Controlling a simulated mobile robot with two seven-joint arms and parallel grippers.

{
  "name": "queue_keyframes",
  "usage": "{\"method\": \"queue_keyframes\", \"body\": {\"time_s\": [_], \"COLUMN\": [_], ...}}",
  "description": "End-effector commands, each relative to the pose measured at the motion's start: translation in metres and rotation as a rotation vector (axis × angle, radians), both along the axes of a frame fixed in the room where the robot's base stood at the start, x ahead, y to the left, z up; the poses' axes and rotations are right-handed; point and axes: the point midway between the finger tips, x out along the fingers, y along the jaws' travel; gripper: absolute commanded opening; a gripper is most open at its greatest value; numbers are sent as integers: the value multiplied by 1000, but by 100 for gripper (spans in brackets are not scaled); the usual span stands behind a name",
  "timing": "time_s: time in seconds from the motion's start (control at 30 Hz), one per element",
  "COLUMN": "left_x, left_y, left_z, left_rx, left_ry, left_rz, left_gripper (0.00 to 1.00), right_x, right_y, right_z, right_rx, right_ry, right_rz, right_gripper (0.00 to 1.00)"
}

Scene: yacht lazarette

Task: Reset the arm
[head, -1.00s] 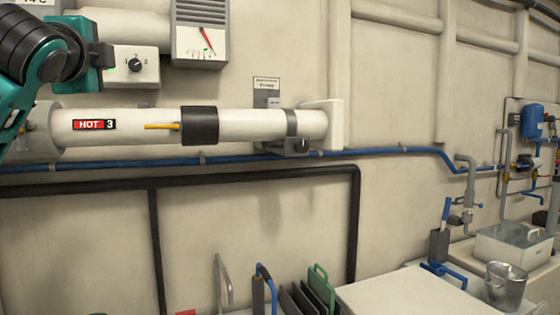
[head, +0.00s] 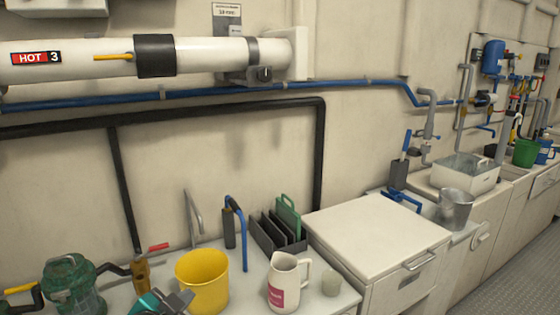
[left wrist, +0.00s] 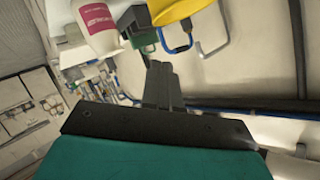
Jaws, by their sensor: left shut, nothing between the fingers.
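My left gripper (head: 178,300) shows at the bottom edge of the head view, teal with dark grey fingers. It appears in front of the yellow bucket (head: 203,280) and left of the white jug with a pink label (head: 284,282). In the left wrist view its fingers (left wrist: 160,78) are together with nothing between them. The jug (left wrist: 98,22) and the bucket (left wrist: 172,10) show beyond the fingertips there. Most of my left arm is out of the head view. My right gripper does not show.
A green lantern-like jar (head: 73,287) stands left on the counter. A dark rack (head: 277,235) and a small cup (head: 332,283) are near the jug. A white lidded box (head: 375,238) stands to the right. A white pipe (head: 90,58) marked HOT 3 runs along the wall.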

Motion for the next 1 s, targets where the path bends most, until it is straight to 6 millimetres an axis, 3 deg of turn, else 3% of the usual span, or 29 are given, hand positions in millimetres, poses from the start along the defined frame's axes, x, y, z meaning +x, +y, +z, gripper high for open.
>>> {"method": "queue_keyframes", "body": {"time_s": [0.03, 0.2, 0.4, 0.5, 0.63, 1.0], "left_x": [-22, -95, -173, -197, -210, -211], "left_y": [-4, -12, -15, -15, -14, -14], "left_z": [-29, -99, -149, -160, -165, -166], "left_rx": [-56, -234, -383, -422, -443, -443], "left_ry": [46, 160, 259, 286, 299, 300], "left_rz": [16, 93, 195, 229, 249, 249], "left_gripper": [0, 0, 0, 0, 0, 0], "right_x": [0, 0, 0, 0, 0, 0], "right_y": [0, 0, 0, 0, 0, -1], "right_z": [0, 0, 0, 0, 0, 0], "right_rx": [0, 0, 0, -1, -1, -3], "right_ry": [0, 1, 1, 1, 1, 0], "right_rz": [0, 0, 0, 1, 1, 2], "right_gripper": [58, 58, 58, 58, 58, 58]}}
